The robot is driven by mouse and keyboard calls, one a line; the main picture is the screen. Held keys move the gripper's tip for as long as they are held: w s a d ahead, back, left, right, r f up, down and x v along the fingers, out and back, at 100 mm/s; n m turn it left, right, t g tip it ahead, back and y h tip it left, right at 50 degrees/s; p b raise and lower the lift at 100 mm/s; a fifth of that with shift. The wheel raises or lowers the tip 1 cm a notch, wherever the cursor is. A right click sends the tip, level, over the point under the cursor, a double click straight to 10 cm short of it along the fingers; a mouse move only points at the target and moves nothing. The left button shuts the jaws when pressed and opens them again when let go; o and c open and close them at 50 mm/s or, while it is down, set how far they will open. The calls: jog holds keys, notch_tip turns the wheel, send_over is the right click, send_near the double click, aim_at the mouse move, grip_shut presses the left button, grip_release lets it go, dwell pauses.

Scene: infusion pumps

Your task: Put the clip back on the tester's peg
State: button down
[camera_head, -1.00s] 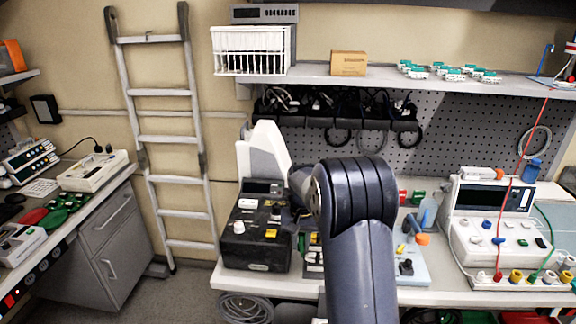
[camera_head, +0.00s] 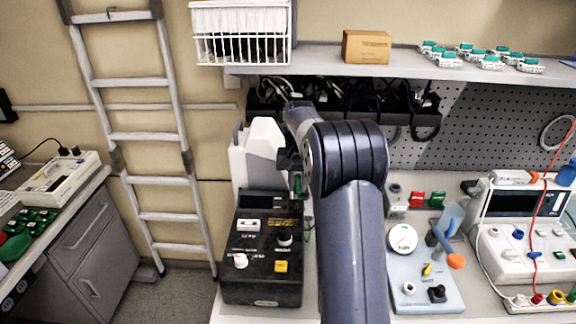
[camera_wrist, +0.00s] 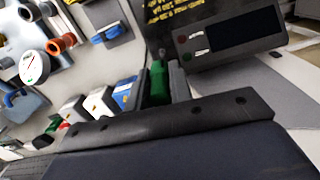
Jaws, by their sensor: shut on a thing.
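The tester appears to be the black box (camera_head: 262,262) on the bench, with a dark display, yellow lettering, white and black knobs and a yellow button. Its dark display panel also shows at the top of the wrist view (camera_wrist: 235,35). My gripper (camera_wrist: 160,84) is shut on a green clip (camera_wrist: 158,80), of which only a part shows between the dark fingers. In the head view my gripper (camera_head: 293,165) is above the tester's back right edge, with a bit of green below it. I cannot make out the peg.
A white device (camera_head: 258,155) stands behind the tester, close to my gripper. A pale board (camera_head: 427,282) with a round dial is to the right, and a white instrument (camera_head: 515,235) farther right. A shelf (camera_head: 350,82) with a wire basket and cardboard box hangs above.

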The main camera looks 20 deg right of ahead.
aim_at(297, 204)
jog(key=shift+w+r, duration=0.1)
jog(key=shift+w, duration=0.2)
jog(key=shift+w+d, duration=0.1)
jog(key=shift+f+b, duration=0.75)
jog(key=shift+b, duration=0.1)
notch_tip(297, 204, down, 3)
jog(key=b, duration=0.3)
jog(key=shift+r, duration=0.1)
jog(key=shift+p, duration=0.3)
jog(key=shift+f, duration=1.25)
dwell(0.7)
